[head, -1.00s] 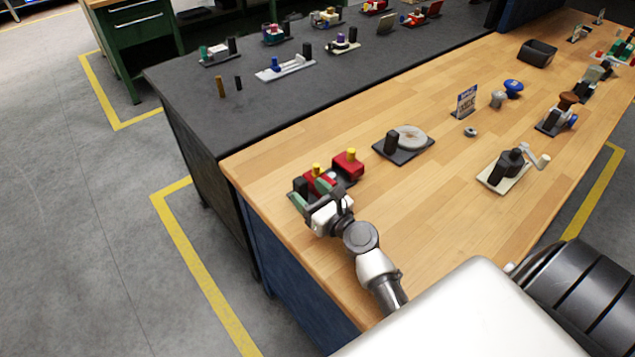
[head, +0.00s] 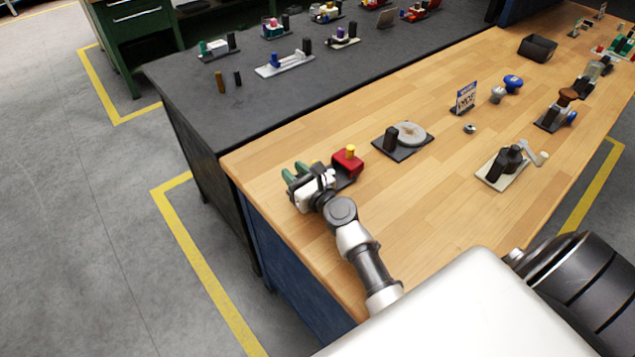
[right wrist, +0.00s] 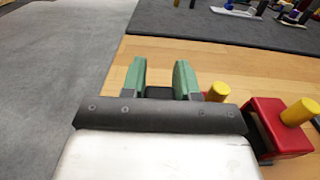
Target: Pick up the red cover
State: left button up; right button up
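A red block with a yellow knob (head: 347,163) sits on a dark base near the bench's left end. It shows at the right in the right wrist view (right wrist: 282,128). A second yellow knob (right wrist: 218,91) stands just right of my gripper there; what lies beneath it is mostly hidden by the gripper. My right gripper (head: 294,172) is over the left part of this fixture. Its green fingers stand apart in the right wrist view (right wrist: 159,80), with a dark block visible in the gap. I cannot tell whether they touch it. My left gripper is out of view.
A dark plate with a grey disc and black post (head: 403,139) stands right of the fixture. A crank fixture (head: 504,165) is further right. The wooden bench (head: 400,220) is clear in front. A grey-topped bench (head: 210,120) with several fixtures lies behind.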

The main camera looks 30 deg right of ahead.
grip_shut()
jog(key=shift+r, duration=0.1)
